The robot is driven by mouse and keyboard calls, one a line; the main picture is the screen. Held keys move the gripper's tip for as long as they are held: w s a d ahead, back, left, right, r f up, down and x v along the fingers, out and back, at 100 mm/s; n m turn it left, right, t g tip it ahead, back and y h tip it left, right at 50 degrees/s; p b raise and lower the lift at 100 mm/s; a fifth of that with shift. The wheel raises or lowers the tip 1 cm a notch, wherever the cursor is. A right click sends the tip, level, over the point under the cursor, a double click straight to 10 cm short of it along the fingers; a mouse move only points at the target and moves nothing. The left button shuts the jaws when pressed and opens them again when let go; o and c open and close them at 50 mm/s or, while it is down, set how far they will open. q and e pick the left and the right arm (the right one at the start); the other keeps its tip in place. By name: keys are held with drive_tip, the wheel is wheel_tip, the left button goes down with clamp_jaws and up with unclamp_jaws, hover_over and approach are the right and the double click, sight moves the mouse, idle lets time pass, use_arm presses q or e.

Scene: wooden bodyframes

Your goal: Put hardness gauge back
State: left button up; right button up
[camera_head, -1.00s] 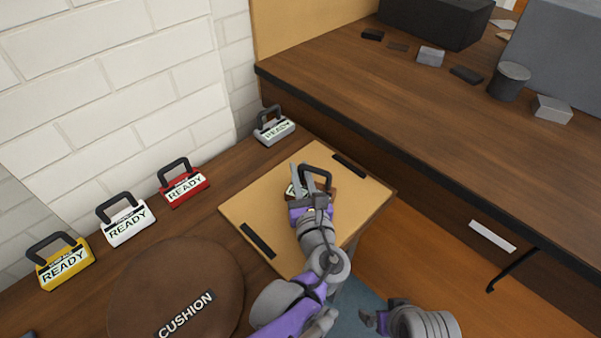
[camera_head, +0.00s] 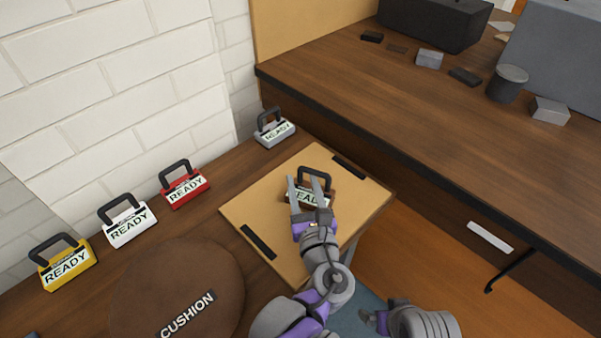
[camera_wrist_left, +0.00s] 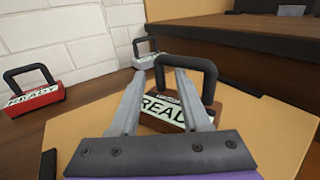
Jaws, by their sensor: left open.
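A brown block-shaped gauge (camera_head: 322,192) with a black loop handle and a white READY label stands on the tan board. The small print above READY is too small to read, so I cannot tell whether it is the hardness gauge. My left gripper (camera_head: 304,180) is open, its two grey fingers pointing at this gauge from the near side. In the left wrist view the brown gauge (camera_wrist_left: 207,108) shows beyond and between the fingers, its label partly covered by the right finger. My right gripper (camera_head: 376,320) shows only in part at the bottom, away from the board.
Yellow (camera_head: 68,268), white (camera_head: 130,228), red (camera_head: 186,190) and grey (camera_head: 275,133) READY gauges stand in a row along the brick wall. A round brown cushion (camera_head: 175,280) lies left of the tan board (camera_head: 270,205). A raised wooden bench (camera_head: 430,120) borders the right side.

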use_arm(q)
drive_tip(key=s, duration=0.3)
drive_tip(key=s+d, duration=0.1)
drive_tip(key=s, duration=0.2)
drive_tip(key=s+p, duration=0.1)
drive_tip(key=s, duration=0.2)
drive_tip(key=shift+d, duration=0.35)
